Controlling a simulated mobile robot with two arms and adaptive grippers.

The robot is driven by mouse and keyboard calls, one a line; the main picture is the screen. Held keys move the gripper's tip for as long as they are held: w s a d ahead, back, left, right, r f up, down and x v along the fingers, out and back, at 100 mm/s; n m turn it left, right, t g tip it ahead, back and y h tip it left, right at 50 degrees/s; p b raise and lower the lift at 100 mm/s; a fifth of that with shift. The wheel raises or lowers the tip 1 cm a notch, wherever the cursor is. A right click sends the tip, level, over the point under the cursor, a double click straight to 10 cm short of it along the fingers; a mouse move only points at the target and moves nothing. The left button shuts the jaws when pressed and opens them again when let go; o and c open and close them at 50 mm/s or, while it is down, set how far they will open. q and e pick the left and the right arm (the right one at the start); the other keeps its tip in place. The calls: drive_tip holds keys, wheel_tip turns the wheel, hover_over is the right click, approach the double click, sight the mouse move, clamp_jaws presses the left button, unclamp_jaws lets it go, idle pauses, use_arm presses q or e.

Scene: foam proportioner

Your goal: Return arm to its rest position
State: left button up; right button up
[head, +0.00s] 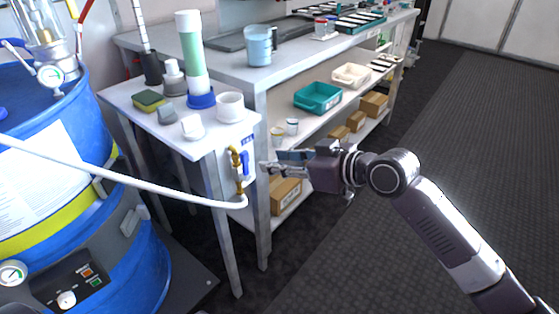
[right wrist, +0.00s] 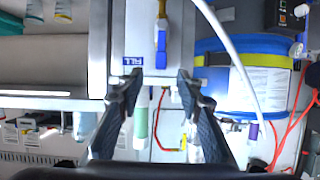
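My right gripper (head: 280,164) reaches in from the right in the head view, level with the front of the small white table. In the right wrist view my right gripper (right wrist: 159,84) has its two dark fingers spread apart, with nothing held between them. A brass valve with a blue handle (head: 244,163) is at the table's front, just left of the fingertips and apart from them. The blue handle (right wrist: 161,48) also shows in the right wrist view, beyond the fingertips and between their lines. My left gripper is not in view.
A white hose (head: 120,178) runs from the valve across the blue drum (head: 70,160). The small table (head: 215,142) holds a green-filled cylinder (head: 191,50), a sponge and cups. A long workbench with shelves (head: 290,75) stands behind. The dark floor (head: 470,120) at right is clear.

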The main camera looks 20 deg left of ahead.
drive_tip(key=shift+d, duration=0.1)
idle(0.4)
